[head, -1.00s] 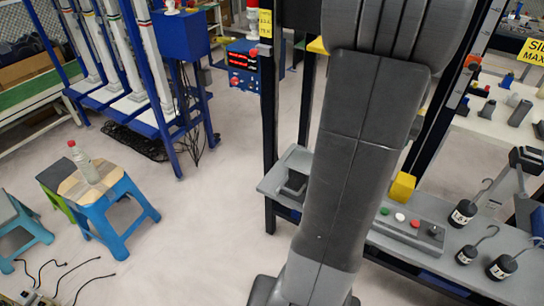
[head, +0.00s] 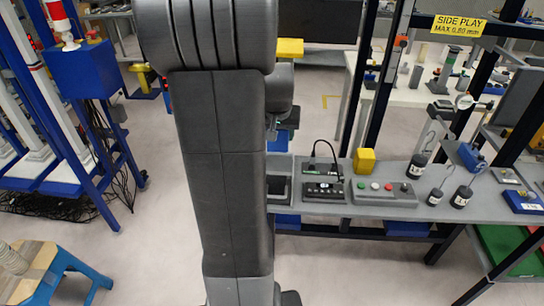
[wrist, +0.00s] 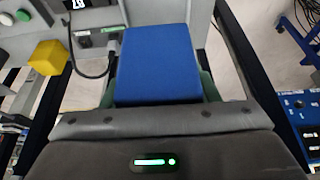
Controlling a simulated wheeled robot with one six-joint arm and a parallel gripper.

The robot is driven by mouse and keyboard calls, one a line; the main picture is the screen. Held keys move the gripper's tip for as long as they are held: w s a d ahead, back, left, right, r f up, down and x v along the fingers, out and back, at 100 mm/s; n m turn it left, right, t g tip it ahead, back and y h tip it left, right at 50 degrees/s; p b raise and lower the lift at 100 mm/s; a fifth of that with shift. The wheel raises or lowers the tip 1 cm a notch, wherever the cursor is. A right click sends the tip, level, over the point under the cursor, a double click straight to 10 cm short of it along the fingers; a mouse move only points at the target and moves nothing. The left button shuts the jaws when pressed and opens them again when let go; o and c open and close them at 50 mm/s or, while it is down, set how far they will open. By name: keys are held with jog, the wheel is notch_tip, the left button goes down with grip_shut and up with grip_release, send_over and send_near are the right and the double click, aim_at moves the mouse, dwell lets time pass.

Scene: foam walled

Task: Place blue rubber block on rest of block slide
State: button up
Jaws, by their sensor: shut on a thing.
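The blue rubber block (wrist: 160,65) fills the middle of the wrist view, with its flat blue face toward the camera. My gripper (wrist: 158,90) is shut on it; greenish finger parts show at both sides of the block. In the head view my arm covers much of the left centre and hides most of the gripper. Blue shows just right of my arm there, but I cannot tell how much of it is the block. I cannot clearly pick out the rest of the block slide; a dark tray (head: 278,188) on the grey bench is partly hidden by my arm.
The grey bench (head: 460,205) carries a yellow block (head: 364,161), a button panel (head: 384,192), a small black device (head: 323,190) with a cable and several black weights. Dark uprights frame it. A blue stool (head: 65,270) stands at lower left on open floor.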

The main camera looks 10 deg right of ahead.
jog(key=shift+f, duration=3.2)
jog(key=shift+f, duration=0.15)
jog(key=o, duration=1.1)
jog(key=shift+s+r, duration=0.1)
jog(key=shift+r, duration=0.55)
jog(key=v, duration=1.1)
jog(key=shift+s, duration=0.15)
